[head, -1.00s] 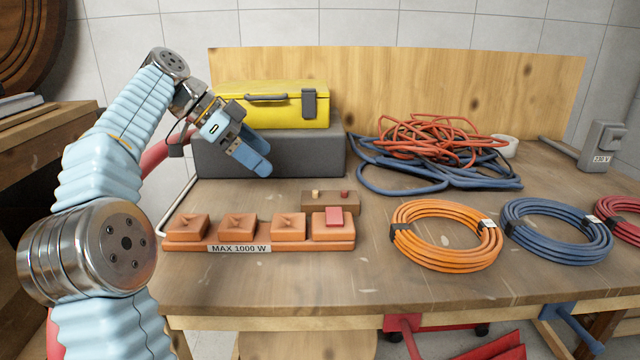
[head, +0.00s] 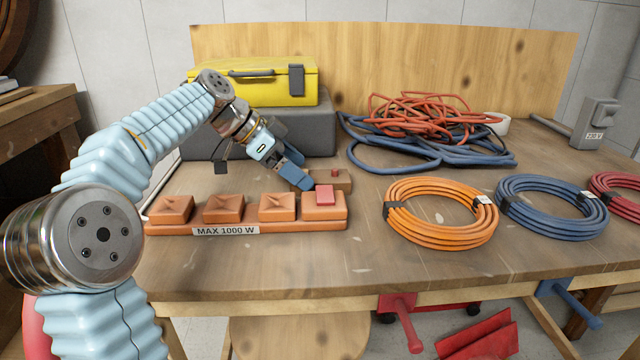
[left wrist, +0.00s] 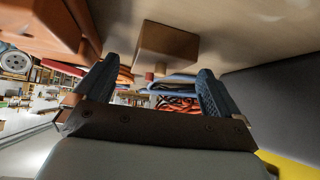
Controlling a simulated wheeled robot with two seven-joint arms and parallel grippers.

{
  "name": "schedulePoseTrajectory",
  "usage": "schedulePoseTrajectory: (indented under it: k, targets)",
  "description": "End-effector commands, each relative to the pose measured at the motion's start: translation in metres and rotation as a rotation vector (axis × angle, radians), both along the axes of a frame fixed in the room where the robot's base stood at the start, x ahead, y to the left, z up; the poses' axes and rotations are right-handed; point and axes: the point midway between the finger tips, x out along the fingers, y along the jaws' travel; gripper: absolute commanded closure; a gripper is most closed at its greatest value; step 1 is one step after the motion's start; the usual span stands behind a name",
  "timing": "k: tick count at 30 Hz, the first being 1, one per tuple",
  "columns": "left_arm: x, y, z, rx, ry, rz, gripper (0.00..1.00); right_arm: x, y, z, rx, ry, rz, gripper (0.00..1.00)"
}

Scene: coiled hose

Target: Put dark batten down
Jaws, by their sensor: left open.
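The dark batten is a small brown block (head: 344,184) lying on the workbench just behind the right end of the orange power strip. A red peg shows on it in the head view; its left end is hidden behind my gripper. In the left wrist view the brown block (left wrist: 168,46) appears ahead of the fingers, near the upper middle. My left gripper (head: 305,182) is open, with its blue fingers tilted down at the left end of the batten. Nothing is between the fingers (left wrist: 155,88); whether they touch the batten I cannot tell. My right gripper is out of view.
The orange strip (head: 275,229) labelled MAX 1000 W, with a red switch (head: 325,194), lies in front. A yellow toolbox (head: 270,88) stands on a grey case (head: 318,134) behind. Tangled hoses (head: 430,125) and an orange coil (head: 440,235) lie to the right.

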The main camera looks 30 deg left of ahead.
Motion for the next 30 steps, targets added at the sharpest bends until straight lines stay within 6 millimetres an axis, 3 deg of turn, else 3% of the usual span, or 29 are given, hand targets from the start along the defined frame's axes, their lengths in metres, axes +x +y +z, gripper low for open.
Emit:
schedulePoseTrajectory:
  k: [10, 22, 26, 27, 30]
  targets:
    - [0.0048, -0.0054, -0.0076, 0.000, 0.001, 0.001, 0.04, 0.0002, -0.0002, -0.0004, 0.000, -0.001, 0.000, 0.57]
    - [0.0047, -0.0053, -0.0075, 0.000, 0.001, 0.001, 0.66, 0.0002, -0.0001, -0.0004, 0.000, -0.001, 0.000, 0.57]
    - [0.0047, -0.0052, -0.0076, 0.000, 0.001, 0.001, 0.69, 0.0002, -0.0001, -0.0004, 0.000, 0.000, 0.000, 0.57]
    - [0.0047, -0.0052, -0.0071, -0.001, -0.001, 0.001, 0.74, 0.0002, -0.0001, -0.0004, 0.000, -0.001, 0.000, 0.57]
    - [0.0047, -0.0053, -0.0072, 0.000, 0.000, 0.001, 0.75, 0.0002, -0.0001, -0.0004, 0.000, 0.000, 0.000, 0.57]
